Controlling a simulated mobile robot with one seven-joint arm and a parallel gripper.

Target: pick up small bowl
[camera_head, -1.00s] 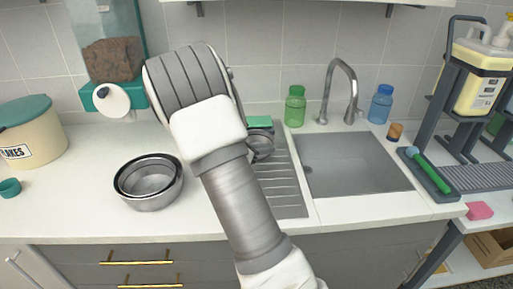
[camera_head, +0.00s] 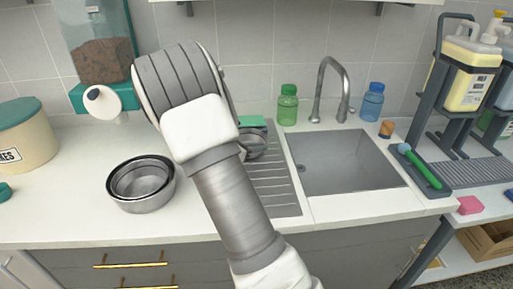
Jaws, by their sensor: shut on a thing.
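Two round metal bowls sit nested on the white counter left of my arm. The smaller bowl (camera_head: 140,184) lies inside the larger bowl (camera_head: 146,205). Another round metal thing (camera_head: 254,146) on the drainboard is partly hidden by my arm; I cannot tell whether it is a bowl. My arm rises through the middle of the view, and its thick wrist end covers what is behind it. My gripper's fingers are hidden, so what they hold does not show.
The sink (camera_head: 345,162) and tap (camera_head: 334,90) are right of the ribbed drainboard (camera_head: 278,190). A green bottle (camera_head: 288,105) and blue bottle (camera_head: 373,102) stand behind the sink. A beige tub (camera_head: 25,140) and a food dispenser (camera_head: 98,50) are at the left. The front-left counter is clear.

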